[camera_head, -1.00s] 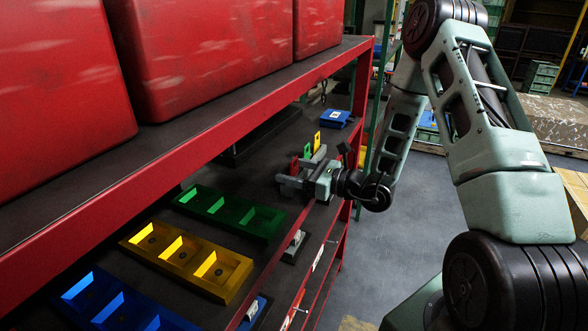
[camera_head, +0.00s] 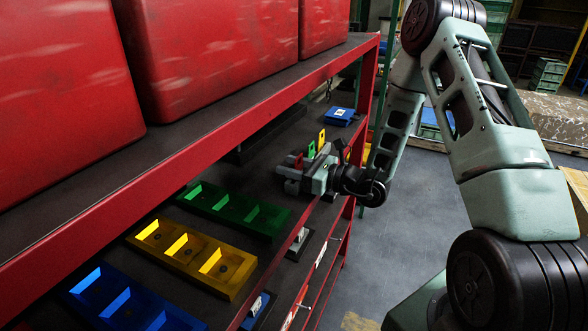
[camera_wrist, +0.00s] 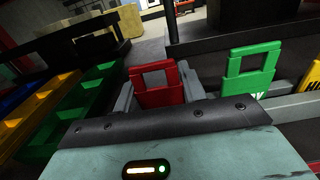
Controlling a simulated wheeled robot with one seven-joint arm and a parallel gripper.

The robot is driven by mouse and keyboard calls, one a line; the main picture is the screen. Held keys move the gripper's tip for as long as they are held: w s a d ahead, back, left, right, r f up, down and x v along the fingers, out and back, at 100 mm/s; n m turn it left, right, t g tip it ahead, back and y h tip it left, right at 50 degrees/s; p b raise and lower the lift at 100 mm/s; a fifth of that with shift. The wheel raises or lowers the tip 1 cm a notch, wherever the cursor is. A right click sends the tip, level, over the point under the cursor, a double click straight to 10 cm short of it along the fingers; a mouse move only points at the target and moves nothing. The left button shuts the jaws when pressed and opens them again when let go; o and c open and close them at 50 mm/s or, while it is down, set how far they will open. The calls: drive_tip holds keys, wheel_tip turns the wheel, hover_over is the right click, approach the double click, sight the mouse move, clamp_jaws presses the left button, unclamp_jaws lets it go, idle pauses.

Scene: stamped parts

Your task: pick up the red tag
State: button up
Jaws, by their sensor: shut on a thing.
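The red tag (camera_wrist: 157,86) has a square hole in its upper part and stands between the two fingers of my gripper (camera_wrist: 158,92) in the wrist view. My gripper is shut on it. In the head view the red tag (camera_head: 299,161) shows small at my gripper (camera_head: 294,172), just above the lower shelf. Its lower edge is hidden in the wrist view by my gripper's body.
A green tag (camera_wrist: 250,70) and a yellow tag (camera_wrist: 313,78) stand in a row to the right. Green (camera_head: 226,208), yellow (camera_head: 192,258) and blue (camera_head: 128,300) compartment trays lie on the shelf. Red bins (camera_head: 215,60) stand on the shelf above.

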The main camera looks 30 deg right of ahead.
wheel_tip(320, 180, up, 10)
drive_tip(key=b, duration=0.1)
idle(0.5)
drive_tip(key=shift+f, duration=0.1)
drive_tip(key=shift+f, duration=0.1)
idle(0.5)
